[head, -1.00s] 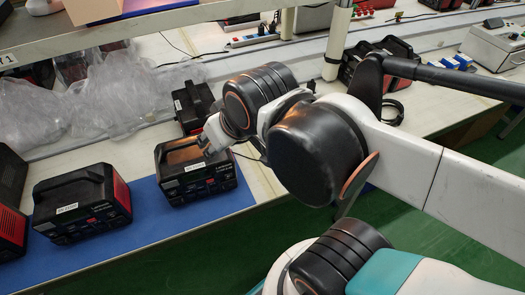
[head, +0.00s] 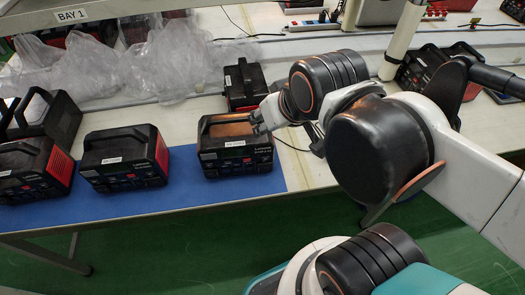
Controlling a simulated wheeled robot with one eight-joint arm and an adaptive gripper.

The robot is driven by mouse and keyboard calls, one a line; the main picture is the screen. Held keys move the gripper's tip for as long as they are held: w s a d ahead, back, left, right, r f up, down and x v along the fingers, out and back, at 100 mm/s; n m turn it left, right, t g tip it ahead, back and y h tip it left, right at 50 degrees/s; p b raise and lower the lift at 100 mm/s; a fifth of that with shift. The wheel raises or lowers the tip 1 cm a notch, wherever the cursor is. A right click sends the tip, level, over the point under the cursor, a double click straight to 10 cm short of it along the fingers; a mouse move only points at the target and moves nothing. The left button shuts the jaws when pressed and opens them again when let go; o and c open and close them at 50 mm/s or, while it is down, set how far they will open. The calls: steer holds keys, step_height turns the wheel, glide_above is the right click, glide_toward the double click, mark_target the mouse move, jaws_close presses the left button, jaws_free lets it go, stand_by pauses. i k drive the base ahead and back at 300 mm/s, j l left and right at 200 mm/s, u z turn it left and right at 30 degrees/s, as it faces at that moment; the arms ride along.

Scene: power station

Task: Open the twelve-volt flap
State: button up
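A black power station (head: 222,158) with a brownish top and a white label stands on the right part of the blue mat (head: 170,206). My gripper (head: 262,127) is at the upper right of its front, by the top edge; I cannot tell whether it touches. The fingers are small and partly hidden by my wrist, so their opening is unclear. The twelve-volt flap is too small to make out on the front panel. Two similar stations with red sides, the middle one (head: 122,160) and the left one (head: 30,172), stand to the left on the mat.
Another black station (head: 246,86) stands just behind the right one. Clear plastic bags (head: 130,65) lie along the back of the bench. A light post (head: 405,40) rises at the right. Bare mat lies in front of the stations.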

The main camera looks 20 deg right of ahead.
mark_target(103, 189)
steer(key=u, duration=1.35)
steer(key=j+z, duration=0.1)
steer(key=j, duration=0.45)
steer(key=j+z, duration=0.1)
steer(key=j, duration=0.5)
steer(key=k+j+z, duration=0.1)
steer(key=j, duration=0.45)
steer(key=j+z, duration=0.1)
steer(key=j, duration=0.5)
steer(key=k+j+z, duration=0.1)
steer(key=j, duration=0.45)
steer(key=k+j+z, duration=0.15)
steer(key=j, duration=0.4)
steer(key=k+j+z, duration=0.1)
steer(key=j, duration=0.4)
steer(key=k+j+z, duration=0.1)
steer(key=j, duration=0.45)
steer(key=i+l, duration=0.25)
steer(key=i+u, duration=0.05)
